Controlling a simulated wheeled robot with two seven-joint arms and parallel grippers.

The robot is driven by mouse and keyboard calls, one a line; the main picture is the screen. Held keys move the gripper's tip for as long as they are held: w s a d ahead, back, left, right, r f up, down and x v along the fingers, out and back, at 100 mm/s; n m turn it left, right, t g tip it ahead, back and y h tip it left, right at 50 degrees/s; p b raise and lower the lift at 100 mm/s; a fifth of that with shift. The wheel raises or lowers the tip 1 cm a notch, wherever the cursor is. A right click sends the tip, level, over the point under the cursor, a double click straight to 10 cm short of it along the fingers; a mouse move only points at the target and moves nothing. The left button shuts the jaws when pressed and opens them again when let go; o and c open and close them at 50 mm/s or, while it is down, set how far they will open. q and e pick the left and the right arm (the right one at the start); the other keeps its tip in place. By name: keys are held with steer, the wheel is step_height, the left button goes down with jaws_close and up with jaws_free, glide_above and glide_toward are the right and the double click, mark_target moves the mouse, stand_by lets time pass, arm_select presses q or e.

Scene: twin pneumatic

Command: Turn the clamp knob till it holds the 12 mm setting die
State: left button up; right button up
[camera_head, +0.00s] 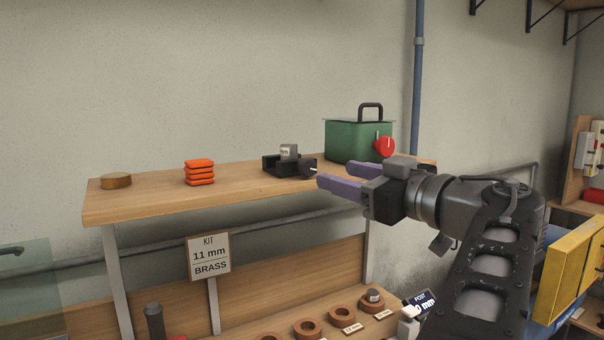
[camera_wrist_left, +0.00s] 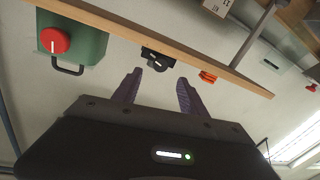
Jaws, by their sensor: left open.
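A black clamp (camera_head: 276,165) stands on the wooden shelf, with a grey setting die (camera_head: 289,151) sitting in it; the die's marking is too small to read. The dark round clamp knob (camera_head: 308,171), with a pale pointer line, is on the clamp's right side. My left gripper (camera_head: 331,174) is open and empty, its purple fingers pointing at the knob from the right, apart from it. In the left wrist view, turned over, the clamp (camera_wrist_left: 163,57) and knob (camera_wrist_left: 154,64) lie just beyond the open fingertips (camera_wrist_left: 160,77). My right gripper is not in view.
A green box (camera_head: 345,142) with a handle and red knob (camera_head: 384,146) stands right of the clamp, behind my fingers. Orange pads (camera_head: 199,172) and a brass disc (camera_head: 116,181) are left. A sign (camera_head: 209,258) reads "KIT 11 mm BRASS". Rings (camera_head: 341,313) lie on the lower shelf.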

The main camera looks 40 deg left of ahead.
mark_target(311, 167)
arm_select(q)
steer(key=shift+d, duration=0.1)
steer(key=a, duration=0.5)
steer(key=w+a+p, duration=0.1)
steer(key=a, duration=0.2)
jaws_close()
stand_by(0.6)
